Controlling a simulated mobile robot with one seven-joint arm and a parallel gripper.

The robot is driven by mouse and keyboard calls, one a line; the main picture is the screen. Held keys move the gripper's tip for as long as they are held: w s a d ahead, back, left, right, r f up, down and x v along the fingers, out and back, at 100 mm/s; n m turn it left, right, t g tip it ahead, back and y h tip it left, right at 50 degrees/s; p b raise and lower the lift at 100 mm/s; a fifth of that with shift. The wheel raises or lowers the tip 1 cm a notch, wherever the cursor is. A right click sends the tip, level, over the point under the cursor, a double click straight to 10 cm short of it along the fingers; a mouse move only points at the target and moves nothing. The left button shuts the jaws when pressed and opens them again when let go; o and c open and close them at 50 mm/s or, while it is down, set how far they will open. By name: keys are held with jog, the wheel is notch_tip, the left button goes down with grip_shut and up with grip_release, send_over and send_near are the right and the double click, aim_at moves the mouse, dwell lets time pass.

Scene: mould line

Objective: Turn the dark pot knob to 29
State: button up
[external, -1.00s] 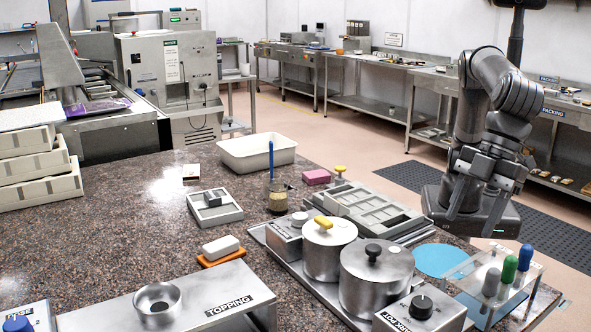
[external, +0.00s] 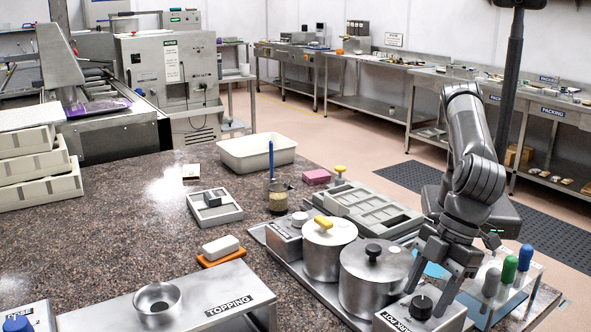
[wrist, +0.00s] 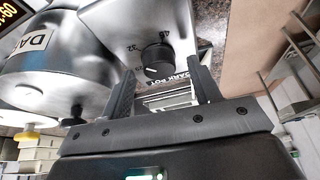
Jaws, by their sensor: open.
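The dark pot knob (external: 421,306) is a black ribbed dial on top of a steel box labelled DARK POT (external: 398,323), at the front right. The wrist view shows the knob (wrist: 157,62) with a pale pointer line and the marks 32 and 45 beside it; the exact setting is too small to read. My gripper (external: 428,301) is open, fingers pointing down, at the knob's place in the external view. In the wrist view the two fingers of my gripper (wrist: 162,78) stand apart, one to each side below the knob, with nothing between them.
The dark pot (external: 375,270) and a second steel pot (external: 329,252) with a yellow lid knob stand left of the box. A clear rack (external: 519,290) with grey, green and blue handled tools stands close on the right. A blue disc (external: 431,270) lies behind.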

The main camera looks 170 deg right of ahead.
jog(key=shift+w+d+f, duration=0.15)
jog(key=shift+f, duration=0.25)
jog(key=c, duration=1)
jog(key=shift+n, duration=0.4)
jog(key=n+y, duration=0.1)
jog(key=n, duration=0.2)
jog(key=n+t+y, duration=0.1)
jog(key=n, duration=0.1)
jog(key=shift+d+n+t, duration=0.2)
jog(key=shift+n+t, duration=0.1)
jog(key=shift+n, duration=0.1)
jog(key=n+y, duration=0.1)
jog(key=n, duration=0.2)
jog(key=shift+d+n, duration=0.1)
jog(key=shift+n, duration=0.2)
jog(key=shift+n+y, duration=0.9)
jog(key=shift+n, duration=0.9)
